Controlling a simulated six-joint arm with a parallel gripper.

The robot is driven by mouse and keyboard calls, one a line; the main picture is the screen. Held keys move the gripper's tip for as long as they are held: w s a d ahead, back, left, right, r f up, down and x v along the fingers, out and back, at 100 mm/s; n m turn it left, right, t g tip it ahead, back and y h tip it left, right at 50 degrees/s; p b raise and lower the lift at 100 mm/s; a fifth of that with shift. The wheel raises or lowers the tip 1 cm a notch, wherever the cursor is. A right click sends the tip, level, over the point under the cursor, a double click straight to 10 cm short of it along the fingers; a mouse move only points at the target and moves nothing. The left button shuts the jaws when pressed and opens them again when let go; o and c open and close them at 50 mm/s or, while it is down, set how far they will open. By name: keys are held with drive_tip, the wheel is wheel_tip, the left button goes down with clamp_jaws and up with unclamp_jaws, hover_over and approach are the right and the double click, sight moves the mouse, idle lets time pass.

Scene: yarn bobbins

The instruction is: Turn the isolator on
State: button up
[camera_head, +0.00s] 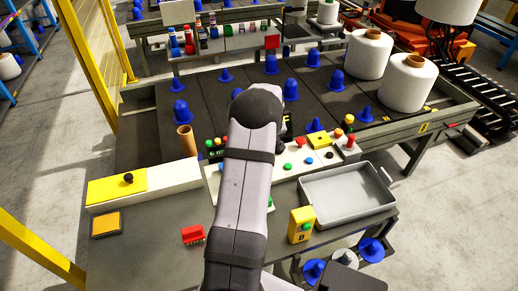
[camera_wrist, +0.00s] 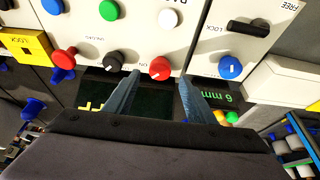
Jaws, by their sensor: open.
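A white control panel (camera_head: 284,172) stands across the middle of the bench, partly hidden behind my arm. In the wrist view it appears upside down. A red rotary knob (camera_wrist: 160,68) with a pale pointer mark sits on it, beside an "ON" label; it looks like the isolator, though no name is readable. My gripper (camera_wrist: 160,78) is open, with one finger on each side of this red knob. I cannot tell whether the fingers touch it. In the head view the gripper is hidden behind the arm.
Beside the red knob are a black knob (camera_wrist: 113,62) and a blue knob (camera_wrist: 230,67). Another red knob (camera_wrist: 64,58) is by a yellow plate (camera_wrist: 22,42). A black handle (camera_wrist: 248,27) has LOCK and FREE labels. A grey tray (camera_head: 347,194) lies right of the panel.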

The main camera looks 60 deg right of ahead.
drive_tip(key=shift+p+x, duration=0.45)
drive_tip(key=shift+x, duration=1.7)
drive_tip(key=shift+r, duration=0.1)
drive_tip(key=c, duration=1)
